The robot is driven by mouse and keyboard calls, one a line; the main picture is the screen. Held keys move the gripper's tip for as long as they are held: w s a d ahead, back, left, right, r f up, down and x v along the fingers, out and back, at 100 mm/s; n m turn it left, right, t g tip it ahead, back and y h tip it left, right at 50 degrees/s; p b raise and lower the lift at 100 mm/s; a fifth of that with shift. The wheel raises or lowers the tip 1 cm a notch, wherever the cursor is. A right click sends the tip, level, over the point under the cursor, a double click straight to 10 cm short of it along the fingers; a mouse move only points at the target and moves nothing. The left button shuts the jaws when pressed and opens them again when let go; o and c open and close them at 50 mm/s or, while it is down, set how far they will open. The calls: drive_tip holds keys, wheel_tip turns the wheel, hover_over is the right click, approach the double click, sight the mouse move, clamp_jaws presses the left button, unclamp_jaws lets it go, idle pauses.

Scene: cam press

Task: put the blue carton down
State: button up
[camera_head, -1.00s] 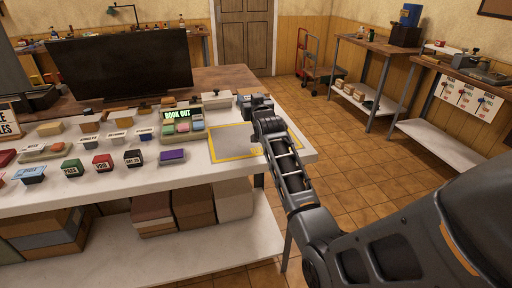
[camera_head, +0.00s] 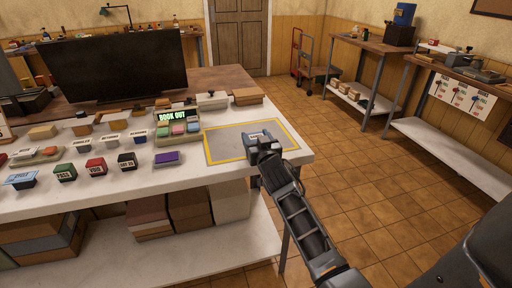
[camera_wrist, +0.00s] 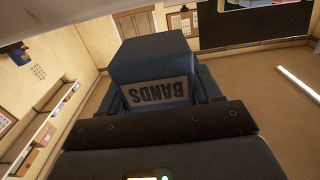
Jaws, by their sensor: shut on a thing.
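The blue carton (camera_wrist: 150,60), with a white label reading BANDS upside down, fills the middle of the wrist view between my fingers. In the head view only a small part of the carton (camera_head: 257,135) shows by my gripper (camera_head: 263,145), which is shut on it. My gripper is over the right part of a grey rectangle with a yellow border (camera_head: 225,160) on the white bench. I cannot tell whether the carton touches the bench, since my gripper hides its underside.
The white bench (camera_head: 110,197) holds several small labelled blocks, a purple block (camera_head: 166,158) and a tray with a BOOK OUT sign (camera_head: 172,117) left of the rectangle. A brown box (camera_head: 247,96) lies behind it. A black screen (camera_head: 115,68) stands at the back left.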

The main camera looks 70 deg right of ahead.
drive_tip(key=shift+f+b, duration=0.5)
drive_tip(key=shift+f, duration=0.85)
drive_tip(key=shift+f, duration=0.2)
drive_tip(key=o, duration=1.1)
drive_tip(key=shift+r, duration=0.15)
drive_tip(key=shift+b+v, duration=2.05)
drive_tip(key=shift+v, duration=3.95)
